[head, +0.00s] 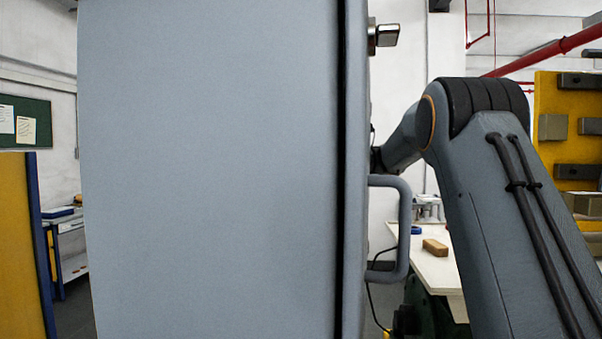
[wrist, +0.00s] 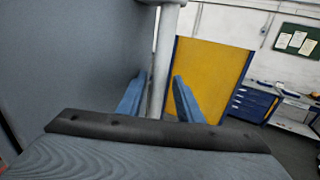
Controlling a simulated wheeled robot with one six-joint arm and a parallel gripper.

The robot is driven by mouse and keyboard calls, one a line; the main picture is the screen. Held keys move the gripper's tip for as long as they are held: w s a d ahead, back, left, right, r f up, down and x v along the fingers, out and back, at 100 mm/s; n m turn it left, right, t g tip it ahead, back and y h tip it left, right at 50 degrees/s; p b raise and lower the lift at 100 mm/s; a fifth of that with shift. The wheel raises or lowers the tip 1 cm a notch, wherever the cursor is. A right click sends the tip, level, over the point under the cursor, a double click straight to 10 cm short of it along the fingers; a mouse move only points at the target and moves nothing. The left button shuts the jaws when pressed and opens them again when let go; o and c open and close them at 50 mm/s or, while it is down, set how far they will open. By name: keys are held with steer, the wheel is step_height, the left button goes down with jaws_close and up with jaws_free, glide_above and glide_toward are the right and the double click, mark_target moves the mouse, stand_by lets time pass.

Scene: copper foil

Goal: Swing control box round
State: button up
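The control box (head: 210,170) is a large blue-grey box that fills the left and middle of the head view. A grey loop handle (head: 404,228) stands out from its right side, with a metal latch-like piece (head: 385,36) above. In the wrist view a grey box face (wrist: 70,50) fills the left, and an upright grey bar (wrist: 162,60) stands beside it, bent over at the top. My gripper (wrist: 160,76) has its two blue fingers apart, one on each side of this bar, with a narrow gap showing. In the head view the box hides my gripper.
A white workbench (head: 440,275) with a tan block (head: 435,247) stands behind on the right. A yellow tool panel (head: 545,110) is at far right. In the wrist view a yellow panel (wrist: 210,75) and a blue drawer cabinet (wrist: 250,103) stand beyond my gripper.

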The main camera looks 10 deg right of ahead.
step_height(320, 180, up, 8)
steer(key=b, duration=0.2)
steer(key=shift+r, duration=0.1)
steer(key=w+d+p, duration=0.3)
steer(key=w, duration=0.2)
steer(key=shift+d, duration=0.4)
steer(key=shift+o, duration=0.8)
steer(key=shift+w+d, duration=0.45)
steer(key=shift+w, duration=0.4)
steer(key=shift+w+d, duration=0.2)
steer(key=shift+d, duration=0.15)
steer(key=shift+c, duration=0.8)
